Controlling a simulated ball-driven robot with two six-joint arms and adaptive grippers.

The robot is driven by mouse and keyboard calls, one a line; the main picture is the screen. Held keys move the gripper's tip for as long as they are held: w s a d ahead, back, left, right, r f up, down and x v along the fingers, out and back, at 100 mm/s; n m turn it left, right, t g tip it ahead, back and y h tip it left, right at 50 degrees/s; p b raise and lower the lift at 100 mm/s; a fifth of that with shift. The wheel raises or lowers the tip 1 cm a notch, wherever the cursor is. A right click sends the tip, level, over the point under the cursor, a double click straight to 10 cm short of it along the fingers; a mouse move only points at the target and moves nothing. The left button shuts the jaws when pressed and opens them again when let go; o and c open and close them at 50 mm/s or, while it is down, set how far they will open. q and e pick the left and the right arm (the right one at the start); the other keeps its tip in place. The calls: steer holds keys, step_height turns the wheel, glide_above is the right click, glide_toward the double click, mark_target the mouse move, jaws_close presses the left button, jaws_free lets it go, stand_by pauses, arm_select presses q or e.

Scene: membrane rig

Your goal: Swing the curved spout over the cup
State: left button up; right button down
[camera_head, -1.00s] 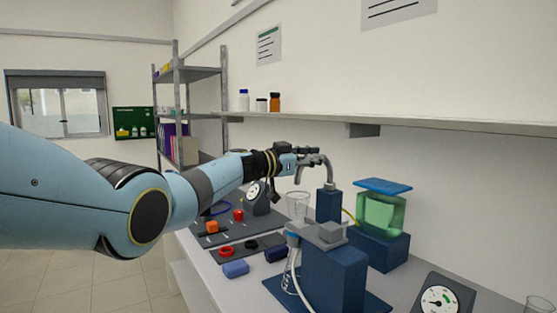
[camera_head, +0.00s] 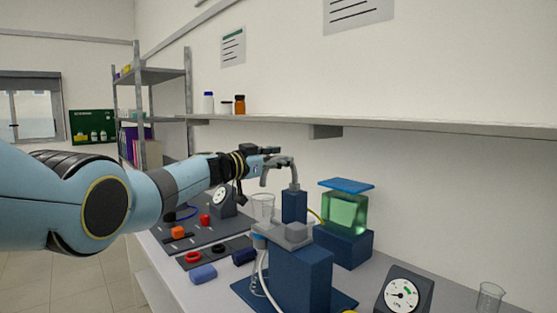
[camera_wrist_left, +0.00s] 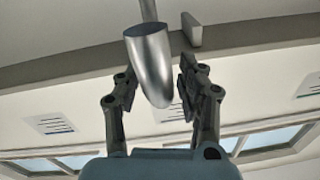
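The curved grey spout (camera_head: 292,170) rises from a dark blue post (camera_head: 294,205) and bends to the left. A clear cup (camera_head: 262,207) stands left of the post. In the head view the spout's downturned end appears above the cup's rim, but I cannot tell the depth. My left gripper (camera_head: 274,156) is at the upper bend of the spout. In the left wrist view a shiny metal piece of the spout (camera_wrist_left: 150,65) lies between the two fingers of the left gripper (camera_wrist_left: 157,85), which are apart with gaps showing. My right gripper is not in view.
A blue pump-like block (camera_head: 300,275) with a flask and tube stands in front. A green tank (camera_head: 346,212) is right of the post. Gauges (camera_head: 404,292) and a tray with coloured parts (camera_head: 215,253) are on the bench. A wall shelf (camera_head: 380,123) runs behind.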

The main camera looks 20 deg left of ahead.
arm_select(q)
steer(key=shift+s+a+f, duration=0.1)
steer(key=shift+s, duration=0.1)
steer(key=shift+s+a+f, duration=0.1)
steer(key=shift+s+a, duration=0.25)
steer(key=shift+s, duration=0.1)
steer(key=v, duration=1)
steer(key=shift+s, duration=0.2)
steer(key=shift+a, duration=0.1)
